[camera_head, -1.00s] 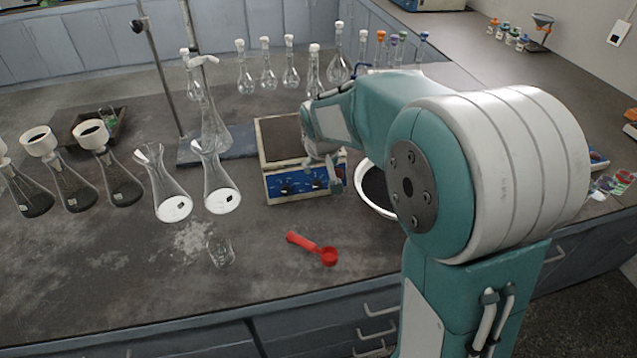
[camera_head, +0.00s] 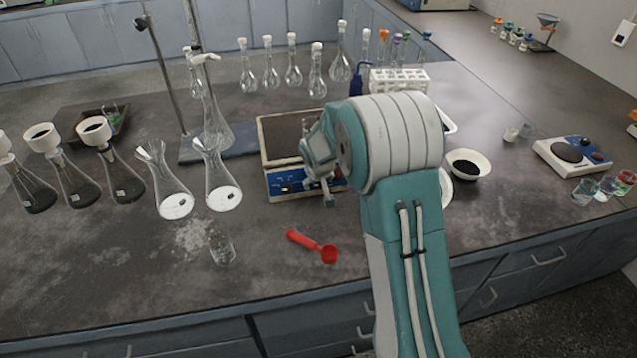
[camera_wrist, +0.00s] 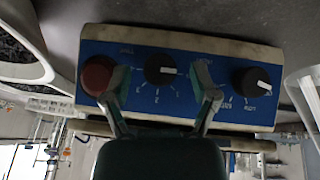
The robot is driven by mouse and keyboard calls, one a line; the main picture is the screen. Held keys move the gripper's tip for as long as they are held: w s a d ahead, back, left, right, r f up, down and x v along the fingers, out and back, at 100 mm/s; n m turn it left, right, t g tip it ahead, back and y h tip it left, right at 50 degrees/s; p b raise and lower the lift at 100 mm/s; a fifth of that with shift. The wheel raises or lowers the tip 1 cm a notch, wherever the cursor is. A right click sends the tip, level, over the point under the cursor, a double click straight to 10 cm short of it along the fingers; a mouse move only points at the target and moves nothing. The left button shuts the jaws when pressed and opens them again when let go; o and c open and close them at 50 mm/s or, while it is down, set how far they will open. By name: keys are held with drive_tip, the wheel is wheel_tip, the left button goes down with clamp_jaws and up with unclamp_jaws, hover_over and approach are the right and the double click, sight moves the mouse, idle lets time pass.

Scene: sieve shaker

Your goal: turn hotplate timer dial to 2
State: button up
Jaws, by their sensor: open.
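The hotplate (camera_head: 288,131) stands mid-bench in the head view, with its blue control panel (camera_head: 285,181) facing the front edge. In the wrist view the panel (camera_wrist: 215,62) fills the upper middle, with a red knob (camera_wrist: 97,75), a middle black dial (camera_wrist: 160,68) and a right black dial (camera_wrist: 252,81). The middle dial has small numerals around it, and its white pointer line points right. My gripper (camera_wrist: 163,82) is open, with one finger on each side of the middle dial, apart from it in the picture. In the head view my gripper (camera_head: 328,190) is at the panel's right part.
Conical flasks (camera_head: 222,183) stand left of the hotplate, beside a clamp stand (camera_head: 163,65). A red scoop (camera_head: 312,246) and a small glass beaker (camera_head: 222,248) lie in front. A bowl of dark powder (camera_head: 468,164) and another device (camera_head: 572,156) are at right.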

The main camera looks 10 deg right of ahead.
drive_tip(key=shift+w+f, duration=0.15)
drive_tip(key=shift+f, duration=0.2)
clamp_jaws()
